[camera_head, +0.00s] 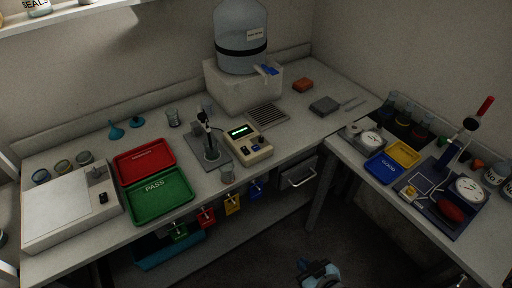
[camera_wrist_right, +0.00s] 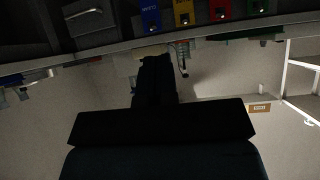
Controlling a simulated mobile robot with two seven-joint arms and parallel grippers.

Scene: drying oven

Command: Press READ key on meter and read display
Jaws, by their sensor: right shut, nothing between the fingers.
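The beige meter (camera_head: 249,146) stands on the long bench in the head view, beside a probe stand with a beaker (camera_head: 210,148). Its display (camera_head: 241,131) glows green at the upper left of its face, too small to read. Dark and blue keys (camera_head: 251,149) sit below the display; their labels are not legible. My right gripper (camera_head: 318,269) is low at the bottom of the head view, over the floor in front of the bench, well apart from the meter. In the right wrist view my gripper (camera_wrist_right: 154,62) is dark, shut and empty. My left gripper is not in view.
Red (camera_head: 145,157) and green (camera_head: 160,194) trays lie to the left. A large water carboy (camera_head: 241,35) is behind. A side bench with instruments is at right.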

